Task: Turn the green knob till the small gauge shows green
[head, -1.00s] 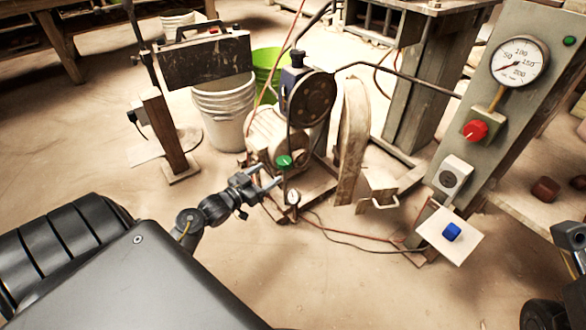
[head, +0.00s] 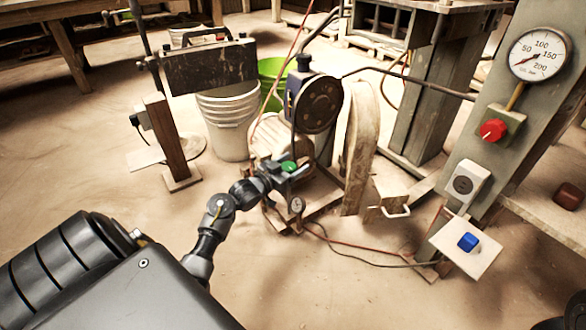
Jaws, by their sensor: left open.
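The green knob (head: 288,167) sits on the small pump unit in the middle of the head view. My left gripper (head: 291,174) is at the knob, its open fingers reaching to either side of it. I cannot tell whether they touch it. The small gauge (head: 296,205) is just below the knob and gripper. My right gripper is not in view; only a dark piece shows at the bottom right corner.
A grey column at right carries a large gauge (head: 540,54), a red knob (head: 492,130) and a socket (head: 463,185). A blue knob (head: 468,242) sits on a white plate. A white bucket (head: 229,125) and a green bucket (head: 272,80) stand behind. The floor in front is clear.

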